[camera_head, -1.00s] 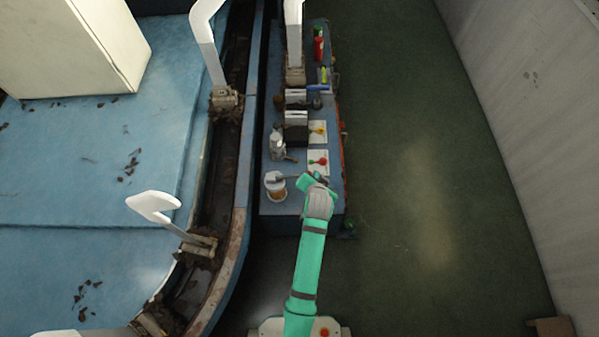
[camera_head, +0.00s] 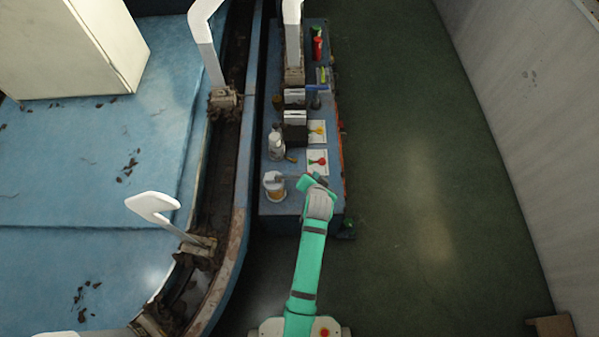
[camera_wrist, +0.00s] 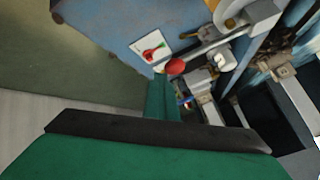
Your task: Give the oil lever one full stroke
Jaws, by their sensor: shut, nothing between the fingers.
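The oil lever is a grey bar (camera_wrist: 205,48) with a red knob (camera_wrist: 176,66) at its end, seen in the wrist view. It runs to a pale oil pot with a yellowish lower part (camera_head: 274,188), at the near end of the blue bench. My gripper (camera_head: 312,180) is just right of the lever in the head view. In the wrist view my green fingers (camera_wrist: 163,98) are shut and empty, with their tips close by the red knob. I cannot tell whether they touch it. The knob is hard to make out in the head view.
A white card with a red and green mark (camera_head: 317,162) lies just beyond my gripper, with a yellow-marked card (camera_head: 317,131) behind it. A white bottle (camera_head: 277,146) stands behind the pot. The green floor (camera_head: 405,180) on the right is clear.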

